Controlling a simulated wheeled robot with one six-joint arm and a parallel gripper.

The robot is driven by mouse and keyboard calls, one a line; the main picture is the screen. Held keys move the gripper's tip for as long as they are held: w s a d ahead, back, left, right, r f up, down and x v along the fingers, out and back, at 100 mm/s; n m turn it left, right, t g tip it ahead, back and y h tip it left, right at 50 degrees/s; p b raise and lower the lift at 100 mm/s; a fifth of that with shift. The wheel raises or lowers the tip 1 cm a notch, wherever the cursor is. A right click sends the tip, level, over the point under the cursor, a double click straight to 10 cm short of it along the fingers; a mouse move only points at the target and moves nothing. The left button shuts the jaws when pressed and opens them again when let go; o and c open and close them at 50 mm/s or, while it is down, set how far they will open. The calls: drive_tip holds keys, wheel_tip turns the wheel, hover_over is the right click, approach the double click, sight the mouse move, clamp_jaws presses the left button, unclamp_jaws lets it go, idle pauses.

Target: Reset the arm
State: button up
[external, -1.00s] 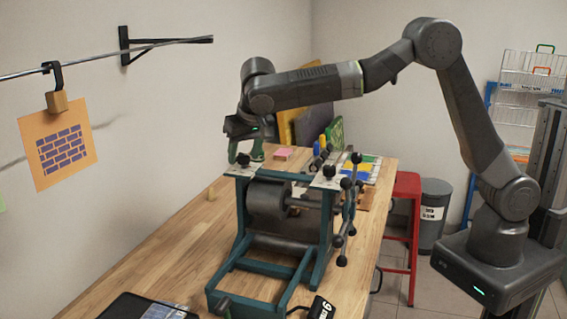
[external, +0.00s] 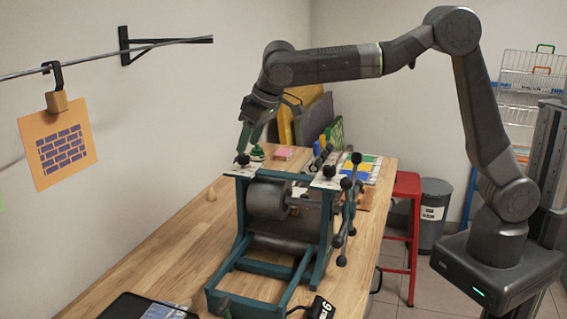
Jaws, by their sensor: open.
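My gripper (external: 250,143) hangs from my dark grey arm above the far left end of a teal-framed press (external: 240,215). Its green fingers point down and slightly left. It is open, and I see nothing held between the fingers. A small green object (external: 257,154) stands just behind the press, close below the fingers. From this view I cannot tell how large the gap to it is.
The press has a large grey roller (external: 266,200) and a dark spoked handle (external: 345,215). A pink note block (external: 284,153) and coloured boards (external: 312,118) are behind. A red stool (external: 408,188) and a grey bin (external: 434,210) stand right. An orange print (external: 57,145) hangs left.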

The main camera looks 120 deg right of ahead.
drive_tip(key=v, duration=0.8)
drive_tip(key=shift+b, duration=0.35)
drive_tip(key=shift+r, duration=0.1)
drive_tip(key=o, duration=1.1)
drive_tip(key=s+d+r+g+p, duration=0.2)
drive_tip(key=s+p, duration=0.3)
drive_tip(key=s, duration=1.6)
drive_tip(key=shift+n+h, duration=0.3)
drive_tip(key=shift+h, duration=0.1)
drive_tip(key=b+x, duration=0.6)
drive_tip(key=x, duration=0.3)
drive_tip(key=shift+d+f+b, duration=0.25)
drive_tip(key=shift+b, duration=0.1)
drive_tip(key=shift+r, duration=0.1)
